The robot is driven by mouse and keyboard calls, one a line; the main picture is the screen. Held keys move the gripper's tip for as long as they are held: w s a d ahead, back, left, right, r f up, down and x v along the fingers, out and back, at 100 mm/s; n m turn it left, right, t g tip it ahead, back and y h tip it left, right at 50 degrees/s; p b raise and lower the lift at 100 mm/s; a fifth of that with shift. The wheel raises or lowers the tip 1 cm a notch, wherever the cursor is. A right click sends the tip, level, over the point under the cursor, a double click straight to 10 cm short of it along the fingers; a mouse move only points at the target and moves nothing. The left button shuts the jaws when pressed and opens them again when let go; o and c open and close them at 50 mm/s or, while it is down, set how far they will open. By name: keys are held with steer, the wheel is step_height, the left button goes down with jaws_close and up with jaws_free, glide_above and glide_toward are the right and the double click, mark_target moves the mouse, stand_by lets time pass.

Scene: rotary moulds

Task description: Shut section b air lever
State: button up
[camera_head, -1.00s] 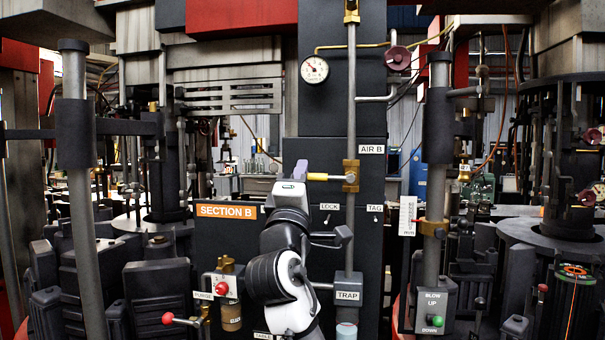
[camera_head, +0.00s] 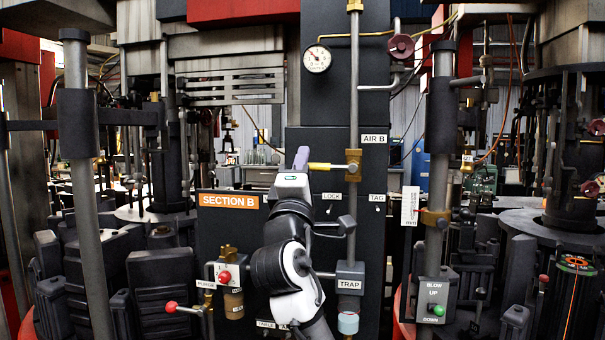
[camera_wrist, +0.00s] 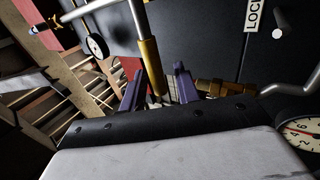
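The section B air lever (camera_head: 322,166) has a yellow grip. It sticks out level to the left from a brass valve (camera_head: 353,165) on the vertical pipe, beside the AIR B label (camera_head: 375,139). My gripper (camera_head: 302,160), with purple fingers, is at the grip's left end. In the wrist view the yellow grip (camera_wrist: 150,62) reaches down between the two fingers of my gripper (camera_wrist: 158,88). The fingers look apart, with a gap on the right side of the grip. Contact on the left side cannot be told.
A pressure gauge (camera_head: 316,59) is above. LOCK and TAG pegs sit on the dark panel (camera_head: 365,220) below the lever. A TRAP block (camera_head: 350,277) is lower on the same pipe. A red-knobbed lever (camera_head: 172,307) and a BLOW switch box (camera_head: 433,300) stand lower on either side.

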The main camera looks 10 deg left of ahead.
steer(key=b+v, duration=0.4)
steer(key=v, duration=0.9)
steer(key=shift+s+f, duration=0.2)
steer(key=shift+s, duration=0.15)
